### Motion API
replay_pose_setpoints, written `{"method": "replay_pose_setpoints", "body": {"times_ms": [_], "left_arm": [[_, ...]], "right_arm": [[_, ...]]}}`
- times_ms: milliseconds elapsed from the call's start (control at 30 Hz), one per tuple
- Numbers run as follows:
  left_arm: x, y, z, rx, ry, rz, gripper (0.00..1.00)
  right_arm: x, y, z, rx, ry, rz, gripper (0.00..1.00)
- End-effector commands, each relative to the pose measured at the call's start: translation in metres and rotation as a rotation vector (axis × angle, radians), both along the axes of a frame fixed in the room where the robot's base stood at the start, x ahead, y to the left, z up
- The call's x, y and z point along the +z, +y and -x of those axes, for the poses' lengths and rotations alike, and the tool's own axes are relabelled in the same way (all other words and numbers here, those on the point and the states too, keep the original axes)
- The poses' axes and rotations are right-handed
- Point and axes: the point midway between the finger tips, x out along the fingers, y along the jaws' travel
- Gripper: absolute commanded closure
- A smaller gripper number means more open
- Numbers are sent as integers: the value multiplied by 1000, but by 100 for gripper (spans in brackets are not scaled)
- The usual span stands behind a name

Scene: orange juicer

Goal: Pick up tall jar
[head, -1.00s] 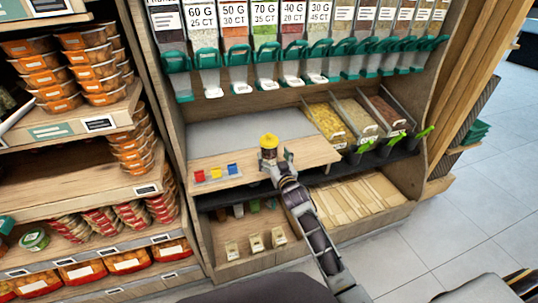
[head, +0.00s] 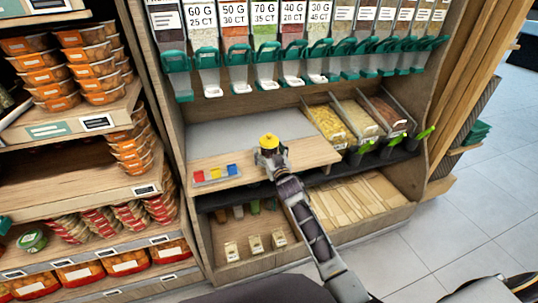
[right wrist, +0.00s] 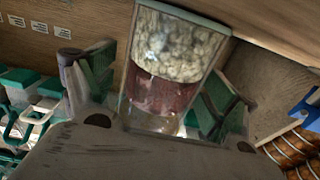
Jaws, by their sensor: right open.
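The tall jar with a yellow lid (head: 268,141) stands upright on the wooden counter (head: 312,153); in the head view its lower body is hidden by my right gripper (head: 271,157). In the right wrist view the jar (right wrist: 172,55) is clear-walled, with a pale chunky layer and a dark red layer. My right gripper's two green-padded fingers (right wrist: 155,92) are open, one on each side of the jar. I cannot tell whether either finger touches it. My left gripper is not in view.
A small tray (head: 215,175) with red, yellow and blue pieces sits left of the jar. Open bins (head: 328,122) stand to the right, and green-handled dispensers (head: 265,75) hang above. Packed food shelves (head: 70,170) are at the left. The grey back of the counter is clear.

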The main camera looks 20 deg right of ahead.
Motion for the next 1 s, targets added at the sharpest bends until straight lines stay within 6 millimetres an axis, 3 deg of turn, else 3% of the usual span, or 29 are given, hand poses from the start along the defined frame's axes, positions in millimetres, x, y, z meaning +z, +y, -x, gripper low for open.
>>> {"method": "replay_pose_setpoints", "body": {"times_ms": [100, 500, 1000], "left_arm": [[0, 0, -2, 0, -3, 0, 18], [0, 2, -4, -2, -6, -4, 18], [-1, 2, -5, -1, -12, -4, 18]], "right_arm": [[0, 0, 0, 0, 0, 0, 17], [0, 0, 0, 0, 0, 0, 68], [10, 0, 0, 0, -4, 1, 68]]}}
